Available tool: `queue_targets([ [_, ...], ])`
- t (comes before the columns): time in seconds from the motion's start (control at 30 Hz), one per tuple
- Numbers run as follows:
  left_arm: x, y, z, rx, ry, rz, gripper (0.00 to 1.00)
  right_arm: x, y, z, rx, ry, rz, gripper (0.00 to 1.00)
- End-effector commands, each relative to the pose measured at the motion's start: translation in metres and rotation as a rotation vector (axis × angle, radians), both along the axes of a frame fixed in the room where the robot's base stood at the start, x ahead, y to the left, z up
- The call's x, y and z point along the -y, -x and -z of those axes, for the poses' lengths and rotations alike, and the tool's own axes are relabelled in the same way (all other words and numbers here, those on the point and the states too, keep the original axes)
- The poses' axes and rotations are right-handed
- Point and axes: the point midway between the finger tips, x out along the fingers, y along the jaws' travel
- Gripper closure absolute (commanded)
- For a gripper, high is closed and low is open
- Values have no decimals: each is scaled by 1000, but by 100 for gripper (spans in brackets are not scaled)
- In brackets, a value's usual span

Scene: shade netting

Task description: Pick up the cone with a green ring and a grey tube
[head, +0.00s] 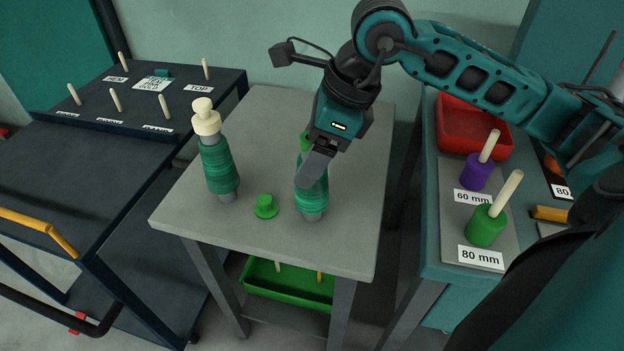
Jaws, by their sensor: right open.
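A cone wound with green thread (314,203) stands upright on the grey table (330,250). Green shows at its top beside the gripper, and a grey tube end (311,216) shows at its foot. My right gripper (311,175) reaches down over this cone and hides much of its upper part. It is open, with a finger in front of the cone; I cannot tell whether it touches. A second green cone (219,165) with a cream top (205,117) and grey foot stands to the left. My left gripper is not in view.
A small green cap-like piece (265,206) lies between the cones. A green tray (288,283) is on the shelf below. At right, a bench holds a red bin (472,128), purple (477,172) and green (486,225) pegged pieces. A dark pegged cart (150,97) stands left.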

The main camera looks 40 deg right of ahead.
Motion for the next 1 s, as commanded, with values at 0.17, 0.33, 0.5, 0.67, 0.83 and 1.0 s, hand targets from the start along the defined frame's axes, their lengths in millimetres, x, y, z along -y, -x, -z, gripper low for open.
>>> queue_targets([
  [0.17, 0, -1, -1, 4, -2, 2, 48, 0, 0, 0, 0, 0, 0, 38],
  [0.33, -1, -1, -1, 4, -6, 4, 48, 0, 0, 0, -1, 1, 0, 55],
  [0.5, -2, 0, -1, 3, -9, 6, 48, 0, 0, 0, -1, 1, 0, 71],
  [0.67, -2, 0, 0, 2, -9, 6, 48, 0, 0, 0, -1, 1, 0, 86],
  [0.83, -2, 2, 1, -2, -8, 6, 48, 1, 0, 0, -1, 1, 0, 100],
  [1.0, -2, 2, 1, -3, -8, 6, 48, 0, 0, -1, 1, 1, 0, 100],
])
